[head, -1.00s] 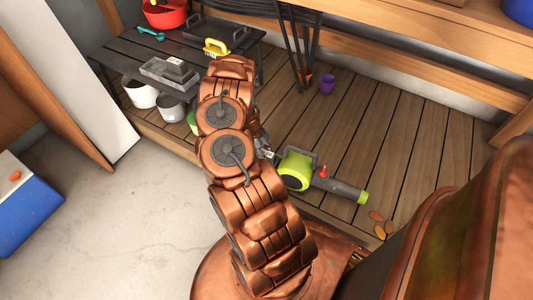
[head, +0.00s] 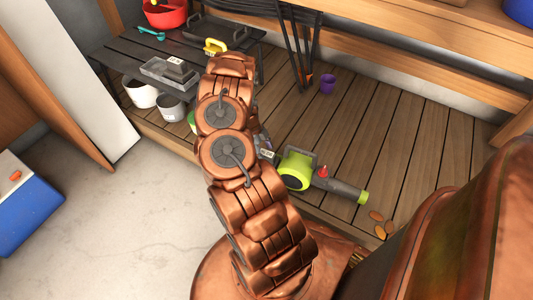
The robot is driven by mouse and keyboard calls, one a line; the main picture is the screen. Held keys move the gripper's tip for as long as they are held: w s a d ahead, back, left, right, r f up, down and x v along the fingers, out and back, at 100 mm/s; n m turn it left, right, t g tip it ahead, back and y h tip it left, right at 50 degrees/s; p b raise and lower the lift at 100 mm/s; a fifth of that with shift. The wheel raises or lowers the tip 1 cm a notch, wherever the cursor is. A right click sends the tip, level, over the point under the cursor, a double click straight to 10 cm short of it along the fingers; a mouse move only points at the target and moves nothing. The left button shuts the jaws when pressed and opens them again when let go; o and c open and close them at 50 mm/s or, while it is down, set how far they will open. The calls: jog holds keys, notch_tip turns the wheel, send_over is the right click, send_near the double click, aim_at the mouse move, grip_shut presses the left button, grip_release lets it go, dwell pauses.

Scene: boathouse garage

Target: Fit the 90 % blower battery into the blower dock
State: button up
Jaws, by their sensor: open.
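The lime-green and grey blower (head: 296,172) lies on the wooden deck, just right of my arm, with its nozzle pointing right. A small grey piece with a white label (head: 267,153) shows at its left end; I cannot tell whether it is a battery or part of the dock. A dark block with a pale label (head: 178,65) sits on a grey tray (head: 158,74) on the black bench; its charge marking is unreadable. My gripper (head: 262,138) is mostly hidden behind my arm. Only a grey sliver shows, close to the blower's left end, and nothing is seen held.
The black bench (head: 118,60) carries a red bowl (head: 165,14), a teal tool (head: 151,33) and a yellow-handled item (head: 215,46). Buckets (head: 140,93) stand below. A purple cup (head: 327,83) and black poles stand behind the blower. The deck to the right is mostly clear.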

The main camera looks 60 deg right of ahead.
jog(key=v, duration=1)
jog(key=shift+r, duration=0.15)
dwell(0.4)
jog(key=w+a+r+n+t+p, duration=0.1)
jog(key=w+a+r+n+p, duration=0.3)
jog(key=a+r, duration=0.4)
jog(key=w+a+r+n+t+p, duration=0.1)
jog(key=w+a+r+n+p, duration=0.3)
jog(key=r, duration=0.7)
jog(key=s+a+r+n+y+p, duration=0.15)
jog(key=a+r+n+p, duration=0.65)
jog(key=a+r, duration=0.8)
jog(key=s+a+r+n+p, duration=0.3)
jog(key=s+a+r+n, duration=0.1)
jog(key=r, duration=0.5)
jog(key=s+a+r+n+p, duration=0.3)
jog(key=s+r+n, duration=0.2)
jog(key=r, duration=0.3)
jog(key=s+a+r+n+p, duration=0.3)
jog(key=s+r, duration=0.3)
jog(key=s, duration=0.2)
jog(key=s+a+r+n+p, duration=0.3)
jog(key=s+r+n+p, duration=0.3)
jog(key=s, duration=0.2)
jog(key=shift+s+r+t+h, duration=0.25)
jog(key=shift+r+t+h, duration=0.15)
jog(key=shift+h, duration=0.05)
